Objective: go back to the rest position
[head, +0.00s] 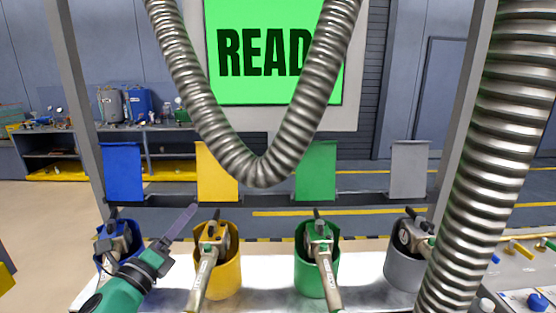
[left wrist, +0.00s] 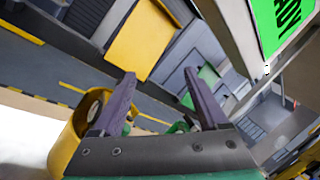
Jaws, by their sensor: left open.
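My left gripper (head: 188,212) reaches in from the lower left in the head view, between the blue and yellow holders. In the left wrist view its two purple fingers (left wrist: 158,75) stand wide apart with nothing between them. The blue holder (head: 103,262), yellow holder (head: 228,275), green holder (head: 308,284) and grey holder (head: 400,272) stand in a row, each with a nozzle in it. The yellow holder also shows at the lower left of the left wrist view (left wrist: 62,148). My right gripper is not in view.
A ribbed metal hose (head: 262,172) hangs in a U in front of the green screen (head: 270,85), which reads "READ" with its end covered. A thicker ribbed hose (head: 500,150) hangs at right. A control panel (head: 520,275) lies at lower right. Coloured plates (head: 122,172) hang behind the holders.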

